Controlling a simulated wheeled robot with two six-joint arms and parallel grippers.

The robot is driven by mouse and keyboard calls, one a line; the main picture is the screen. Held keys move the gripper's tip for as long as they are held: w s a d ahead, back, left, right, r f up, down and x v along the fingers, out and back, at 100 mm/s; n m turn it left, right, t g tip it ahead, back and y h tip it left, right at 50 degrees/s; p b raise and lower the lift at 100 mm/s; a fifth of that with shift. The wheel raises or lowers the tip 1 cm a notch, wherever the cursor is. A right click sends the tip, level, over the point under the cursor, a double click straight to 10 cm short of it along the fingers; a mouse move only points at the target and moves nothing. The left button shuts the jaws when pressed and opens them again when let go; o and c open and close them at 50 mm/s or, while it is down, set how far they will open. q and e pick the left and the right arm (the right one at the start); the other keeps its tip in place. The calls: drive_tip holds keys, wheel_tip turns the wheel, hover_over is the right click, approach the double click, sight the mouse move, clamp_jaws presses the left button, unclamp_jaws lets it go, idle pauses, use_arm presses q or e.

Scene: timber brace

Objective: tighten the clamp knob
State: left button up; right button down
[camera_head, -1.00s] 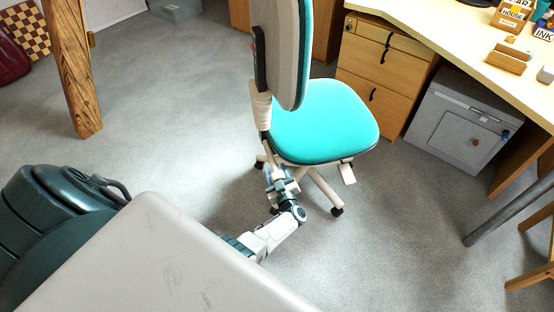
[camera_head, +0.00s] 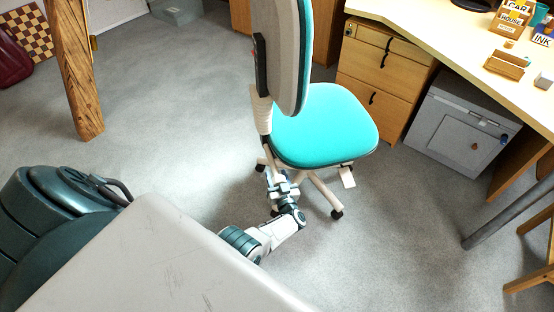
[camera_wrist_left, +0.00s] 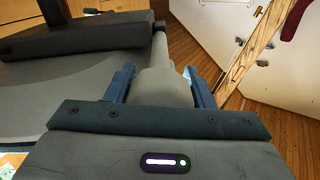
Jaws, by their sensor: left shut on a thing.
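My left gripper (camera_head: 279,182) is low behind the office chair with the turquoise seat (camera_head: 325,125), just under its backrest post. In the left wrist view, the left gripper's blue fingers (camera_wrist_left: 160,88) stand on both sides of a beige rounded part (camera_wrist_left: 165,86) and are shut on it. A thinner pale rod (camera_wrist_left: 159,45) rises from that part. I cannot tell whether it is the clamp knob, and no other knob can be made out as one. A timber post (camera_head: 76,70) stands tilted at the upper left, also seen in the left wrist view (camera_wrist_left: 255,45). My right gripper is out of view.
The chair's beige base legs (camera_head: 322,192) spread beside my left gripper. A desk (camera_head: 450,45) with wooden drawers (camera_head: 370,85) and a grey cabinet (camera_head: 455,125) stands at the right. A grey metal pole (camera_head: 510,212) slants at the right edge. Grey floor (camera_head: 170,110) is clear on the left.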

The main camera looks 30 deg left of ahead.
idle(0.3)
use_arm(q)
drive_tip(key=o, duration=1)
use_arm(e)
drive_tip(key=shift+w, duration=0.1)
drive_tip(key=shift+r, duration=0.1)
use_arm(q)
drive_tip(key=p+v, duration=0.2)
drive_tip(key=v, duration=0.9)
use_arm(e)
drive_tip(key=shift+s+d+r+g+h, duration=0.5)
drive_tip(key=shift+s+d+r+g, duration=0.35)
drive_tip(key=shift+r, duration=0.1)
